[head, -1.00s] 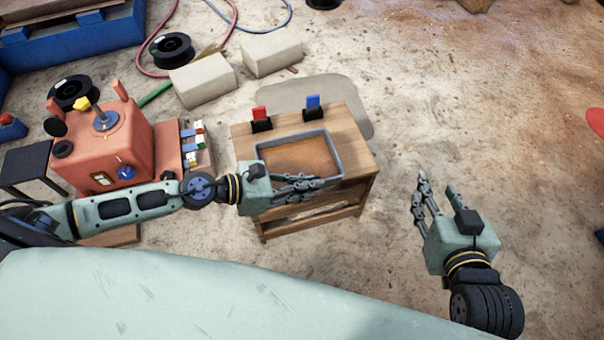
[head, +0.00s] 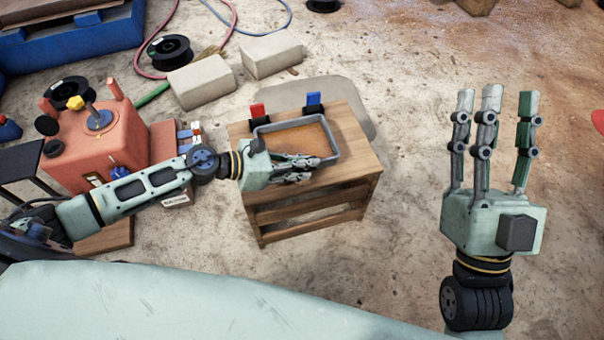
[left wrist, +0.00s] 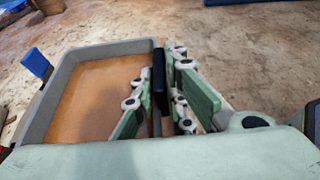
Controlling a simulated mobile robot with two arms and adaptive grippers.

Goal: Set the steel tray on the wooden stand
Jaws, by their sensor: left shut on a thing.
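The steel tray (head: 331,138) is a shallow grey rectangle with a brown inside floor. It shows over the top of the wooden stand (head: 358,152), toward its back left. In the head view its far rim overlaps the black holders; I cannot tell whether it rests on the wood or hangs just above. My left gripper (head: 312,166) is shut on the tray's near rim. In the left wrist view the fingers (left wrist: 160,92) straddle the rim of the tray (left wrist: 105,49). My right gripper (head: 497,110) is open and empty, fingers pointing up, right of the stand.
A red tag (head: 257,110) and a blue tag (head: 314,99) stand at the stand's back edge. A red machine (head: 110,150) stands to the left. Pale blocks (head: 203,80) and a cable spool (head: 170,48) lie behind. The floor between stand and right gripper is clear.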

